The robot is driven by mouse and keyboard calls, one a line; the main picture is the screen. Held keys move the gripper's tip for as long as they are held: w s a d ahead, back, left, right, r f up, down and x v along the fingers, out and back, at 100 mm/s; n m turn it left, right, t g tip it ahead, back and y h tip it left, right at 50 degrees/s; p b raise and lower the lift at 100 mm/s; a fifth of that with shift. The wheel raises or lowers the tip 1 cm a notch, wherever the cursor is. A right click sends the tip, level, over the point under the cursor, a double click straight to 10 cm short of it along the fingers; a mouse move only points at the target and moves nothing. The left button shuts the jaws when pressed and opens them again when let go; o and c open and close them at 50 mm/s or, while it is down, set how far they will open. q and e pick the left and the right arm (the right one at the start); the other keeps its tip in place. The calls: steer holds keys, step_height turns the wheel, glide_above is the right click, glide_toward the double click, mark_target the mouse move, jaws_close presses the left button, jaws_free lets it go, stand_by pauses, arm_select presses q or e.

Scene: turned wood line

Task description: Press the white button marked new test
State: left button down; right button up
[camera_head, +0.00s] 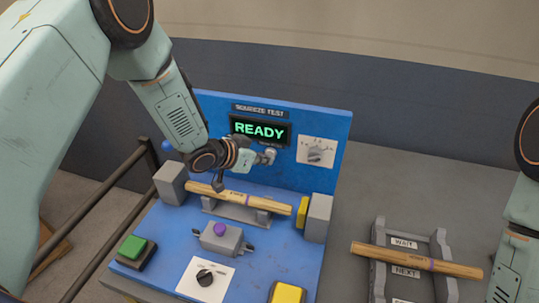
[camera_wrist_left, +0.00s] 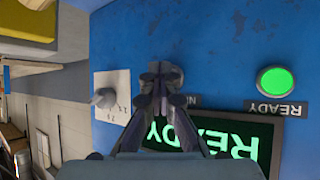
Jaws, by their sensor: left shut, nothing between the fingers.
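My left gripper (camera_head: 268,156) is shut and empty. It is in front of the upright blue panel (camera_head: 335,120), just below the green READY display (camera_head: 259,130). In the left wrist view its closed fingertips (camera_wrist_left: 160,76) point at the panel, beside the display (camera_wrist_left: 215,137). A small dark label (camera_wrist_left: 187,100) is partly hidden by the fingers, and its words cannot be read. I cannot make out the white new test button; the fingers may cover it. I cannot tell whether the fingertips touch the panel.
A lit green lamp (camera_wrist_left: 276,82) labelled READY is on the panel. A white dial plate (camera_head: 317,143) is right of my gripper. Below lies a turned wooden piece (camera_head: 240,198) on a holder. A green button (camera_head: 132,246) and yellow button (camera_head: 287,293) stand in front. A rack (camera_head: 443,244) holds another piece.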

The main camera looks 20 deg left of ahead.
arm_select(q)
steer(key=shift+s, duration=0.8)
steer(key=shift+s+p, duration=0.9)
steer(key=shift+s, duration=1.6)
